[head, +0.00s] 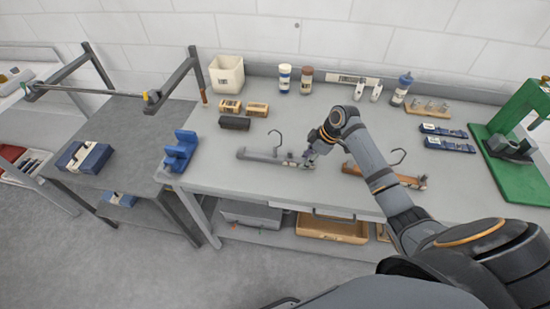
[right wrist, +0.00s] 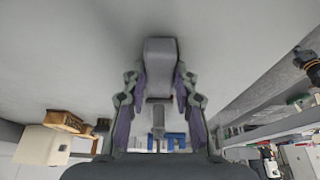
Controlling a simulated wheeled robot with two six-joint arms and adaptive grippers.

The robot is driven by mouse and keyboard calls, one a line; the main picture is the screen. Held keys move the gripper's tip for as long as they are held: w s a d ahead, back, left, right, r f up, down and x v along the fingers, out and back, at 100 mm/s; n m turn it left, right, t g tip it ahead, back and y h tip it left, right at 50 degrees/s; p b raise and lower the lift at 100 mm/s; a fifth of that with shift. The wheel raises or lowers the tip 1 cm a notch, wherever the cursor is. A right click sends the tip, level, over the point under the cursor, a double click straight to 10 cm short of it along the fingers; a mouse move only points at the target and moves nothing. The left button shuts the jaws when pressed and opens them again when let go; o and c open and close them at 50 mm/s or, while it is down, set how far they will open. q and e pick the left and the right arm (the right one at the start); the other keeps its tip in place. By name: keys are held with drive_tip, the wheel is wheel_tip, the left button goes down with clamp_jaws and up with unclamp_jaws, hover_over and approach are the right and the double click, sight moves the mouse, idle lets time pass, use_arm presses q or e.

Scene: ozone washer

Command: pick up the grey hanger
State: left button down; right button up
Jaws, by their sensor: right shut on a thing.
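The grey hanger (head: 258,155) lies at the front middle of the grey workbench, its bar running left to right and its thin hook pointing toward the wall. My right gripper (head: 308,156) is at the right end of the bar and is shut on it. In the right wrist view the grey hanger's bar (right wrist: 160,62) sits between the two fingers of my right gripper (right wrist: 160,85). From these views I cannot tell whether the bar is clear of the bench top. My left gripper is not in view.
A brown hanger (head: 385,176) lies just right of the grey one, partly behind my right arm. A blue holder (head: 181,152) stands at the bench's left edge. A rail (head: 90,92) on two posts spans the left table. Small blocks, bottles and a green press (head: 515,150) stand farther off.

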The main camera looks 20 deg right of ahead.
clamp_jaws()
drive_tip(key=shift+r, duration=0.1)
drive_tip(key=shift+r+b, duration=0.3)
drive_tip(key=r, duration=0.1)
drive_tip(key=r+b, duration=0.1)
drive_tip(key=r, duration=0.1)
drive_tip(key=shift+s+a, duration=0.15)
drive_tip(key=shift+s, duration=0.05)
drive_tip(key=s+a+r+b, duration=0.2)
drive_tip(key=s+a+r, duration=0.6)
drive_tip(key=s+r, duration=0.1)
drive_tip(key=shift+s+a+b, duration=0.3)
drive_tip(key=shift+s+a, duration=0.05)
drive_tip(key=shift+s, duration=0.35)
